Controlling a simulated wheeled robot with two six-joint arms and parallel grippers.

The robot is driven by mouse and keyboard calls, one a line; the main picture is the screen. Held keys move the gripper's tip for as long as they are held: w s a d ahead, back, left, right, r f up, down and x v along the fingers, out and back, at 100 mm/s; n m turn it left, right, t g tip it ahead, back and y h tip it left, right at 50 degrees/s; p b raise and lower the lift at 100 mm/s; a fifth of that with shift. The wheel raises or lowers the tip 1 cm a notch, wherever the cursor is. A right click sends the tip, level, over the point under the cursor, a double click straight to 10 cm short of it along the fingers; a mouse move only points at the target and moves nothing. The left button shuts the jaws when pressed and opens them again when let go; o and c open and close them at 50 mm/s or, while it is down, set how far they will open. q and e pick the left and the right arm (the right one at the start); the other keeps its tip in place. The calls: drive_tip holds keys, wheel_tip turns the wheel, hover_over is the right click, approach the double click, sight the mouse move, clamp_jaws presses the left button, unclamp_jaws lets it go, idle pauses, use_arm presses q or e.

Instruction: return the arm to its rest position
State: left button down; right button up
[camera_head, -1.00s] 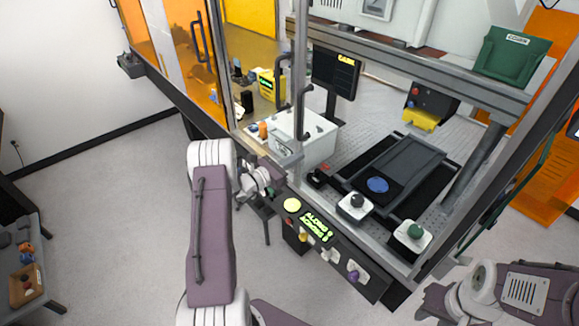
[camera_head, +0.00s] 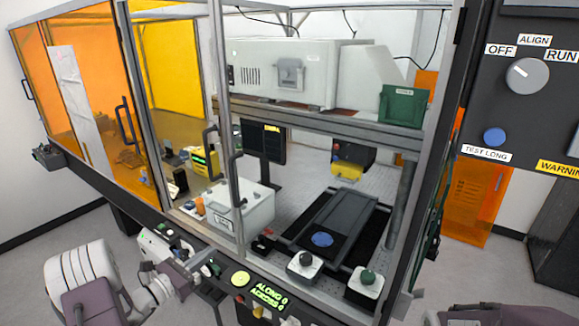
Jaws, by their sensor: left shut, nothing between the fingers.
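My left arm comes in at the lower left, with a white and purple link and a pale wrist. Its gripper (camera_head: 206,263) is shut and empty, in front of the bench's front edge, left of the round yellow-green button (camera_head: 240,279) on the control panel. The fingertips are small and partly hard to make out against the bench. Of my right arm only a purple link shows at the bottom right edge; its gripper is out of view.
The framed enclosure holds a white box (camera_head: 238,212), a dark stage with a blue disc (camera_head: 321,239), and two knobs, black (camera_head: 306,259) and green (camera_head: 367,278). A panel with a selector dial (camera_head: 527,76) stands at right. Open floor lies at the lower left.

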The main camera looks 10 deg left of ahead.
use_arm(q)
drive_tip(key=d+r+m+g+h+b, duration=0.1)
drive_tip(key=d+r+m+g+h, duration=0.25)
drive_tip(key=d, duration=0.55)
drive_tip(key=d+r+m+g+h, duration=0.2)
drive_tip(key=d+r+m+h, duration=0.15)
drive_tip(key=d, duration=0.65)
drive_tip(key=s+d+f+m+g+y, duration=0.1)
drive_tip(key=s+d+f+m+g, duration=0.2)
drive_tip(key=s+d+m+g, duration=0.6)
drive_tip(key=s+d+f+m+g+y+b, duration=0.1)
drive_tip(key=s+f+m+g+y, duration=0.45)
drive_tip(key=s, duration=0.85)
drive_tip(key=w+a+f+m+t+y, duration=0.1)
drive_tip(key=a+f+m+t+y, duration=0.1)
drive_tip(key=a+f+m+y, duration=0.2)
drive_tip(key=w+a+f+m+t+y, duration=0.1)
drive_tip(key=a+f+m+t+y, duration=0.2)
drive_tip(key=a, duration=0.5)
drive_tip(key=shift+a+f+m+y, duration=0.35)
drive_tip(key=shift+m+y, duration=0.2)
drive_tip(key=shift+m, duration=0.5)
